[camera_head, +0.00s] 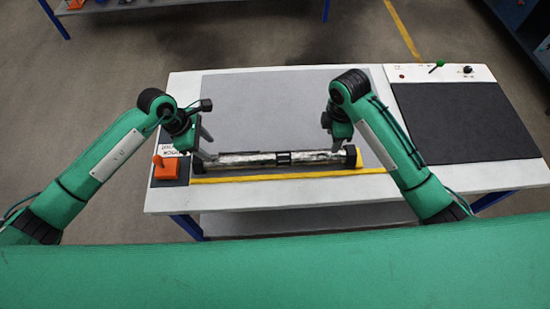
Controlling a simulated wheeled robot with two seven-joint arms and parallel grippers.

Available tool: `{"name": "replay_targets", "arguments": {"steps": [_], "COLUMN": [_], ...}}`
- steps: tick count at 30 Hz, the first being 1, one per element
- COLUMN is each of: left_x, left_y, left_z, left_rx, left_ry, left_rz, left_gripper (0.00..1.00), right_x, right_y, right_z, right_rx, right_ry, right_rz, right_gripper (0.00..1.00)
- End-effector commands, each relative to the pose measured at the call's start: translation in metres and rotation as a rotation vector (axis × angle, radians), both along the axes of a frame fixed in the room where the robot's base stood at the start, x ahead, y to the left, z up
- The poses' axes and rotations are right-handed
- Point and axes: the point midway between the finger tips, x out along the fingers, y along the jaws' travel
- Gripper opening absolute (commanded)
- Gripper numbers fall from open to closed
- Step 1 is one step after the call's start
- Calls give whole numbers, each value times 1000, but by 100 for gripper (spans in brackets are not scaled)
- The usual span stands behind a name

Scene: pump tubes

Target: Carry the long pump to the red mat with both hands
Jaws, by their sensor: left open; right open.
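The long pump (262,159) is a silver tube with black ends and a dark band near its middle. It lies across the front of the white table, along a yellow strip. My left gripper (204,145) is open at the pump's left end. My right gripper (339,144) is open at the pump's right end. I cannot tell whether the fingers touch the tube. I see no red mat in this view.
The white table (300,191) carries a grey mat (262,105) behind the pump and a black mat (460,120) at right. An orange box (167,167) with a sign stands left of the pump. A panel with a green knob (438,65) lies at the back right.

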Motion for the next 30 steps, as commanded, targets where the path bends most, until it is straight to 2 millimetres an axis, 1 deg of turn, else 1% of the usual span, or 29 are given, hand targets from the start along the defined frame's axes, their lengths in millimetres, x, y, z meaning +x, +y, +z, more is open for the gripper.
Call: {"name": "replay_targets", "arguments": {"steps": [1,9,12,15,18,21,30], "left_x": [-1,-1,-1,0,0,0,0], "left_y": [-5,-25,-32,-37,-39,-41,-41], "left_z": [-10,-59,-74,-86,-94,-98,-99], "left_rx": [-2,-3,-2,-2,-1,-1,-1], "left_ry": [4,4,3,3,2,1,0], "left_rz": [0,1,2,1,2,2,1], "left_gripper": [49,49,49,49,49,49,49], "right_x": [-1,-1,-1,0,0,0,0], "right_y": [0,0,0,0,0,0,0], "right_z": [-11,-64,-81,-93,-102,-107,-108], "right_rx": [0,0,1,0,0,0,0], "right_ry": [4,3,3,1,1,0,0], "right_rz": [-1,-1,0,0,-1,0,0], "right_gripper": [49,49,49,49,49,49,49]}}
